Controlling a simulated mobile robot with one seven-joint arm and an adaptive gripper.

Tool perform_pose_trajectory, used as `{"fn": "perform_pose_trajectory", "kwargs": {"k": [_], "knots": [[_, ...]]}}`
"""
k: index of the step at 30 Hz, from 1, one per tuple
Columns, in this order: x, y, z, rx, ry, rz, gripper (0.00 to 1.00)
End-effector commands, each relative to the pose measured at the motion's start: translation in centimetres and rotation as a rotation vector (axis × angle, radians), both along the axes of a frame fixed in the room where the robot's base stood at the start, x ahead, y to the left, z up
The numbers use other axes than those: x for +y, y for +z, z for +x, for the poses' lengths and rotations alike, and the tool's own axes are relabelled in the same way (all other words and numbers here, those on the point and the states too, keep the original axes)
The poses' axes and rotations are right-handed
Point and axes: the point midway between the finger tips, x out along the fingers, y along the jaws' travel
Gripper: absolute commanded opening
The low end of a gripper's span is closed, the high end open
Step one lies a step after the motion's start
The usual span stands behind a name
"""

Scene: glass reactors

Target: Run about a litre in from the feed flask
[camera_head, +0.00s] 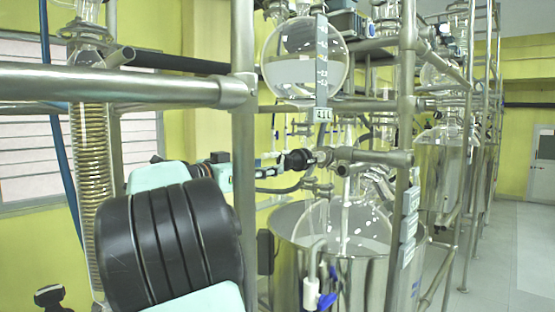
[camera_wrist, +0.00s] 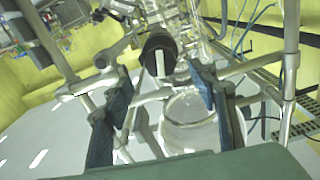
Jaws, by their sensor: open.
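The feed flask (camera_head: 283,65) is a round glass bulb at top centre in the head view, with a level line near mid-height. A scale strip (camera_head: 321,62) runs down its front; its marks are too small to read. Below it, a black valve knob (camera_head: 298,159) sits on the pipework. A black round knob with a pale bar across its face (camera_wrist: 159,50) shows in the wrist view, beyond my fingertips. My gripper (camera_wrist: 160,90) is open and empty, its fingers either side of the view below that knob, seemingly not touching it. The glass reactor vessel (camera_head: 345,225) stands under the flask.
The vessel sits in a steel bath (camera_head: 375,285). A blue-handled stopcock (camera_head: 326,300) is in front. Steel frame posts (camera_head: 244,130) and a horizontal rail (camera_head: 110,85) stand close to my arm. A coiled glass condenser (camera_head: 92,160) is at left. Open floor lies at right.

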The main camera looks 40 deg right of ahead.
Motion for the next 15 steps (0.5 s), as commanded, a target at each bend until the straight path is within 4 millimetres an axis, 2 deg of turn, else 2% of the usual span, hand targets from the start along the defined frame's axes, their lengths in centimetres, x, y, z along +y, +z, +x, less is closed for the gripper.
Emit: {"fn": "perform_pose_trajectory", "kwargs": {"k": [1,6,10,15], "knots": [[-1.2,0.4,-0.1,0.002,-0.004,-0.001,0.53],[-4.1,0.3,0.3,0.002,-0.002,0.000,0.53],[-5.5,0.2,0.5,0.002,-0.001,0.000,0.53],[-6.3,0.1,0.6,0.001,0.002,0.001,0.53]]}}
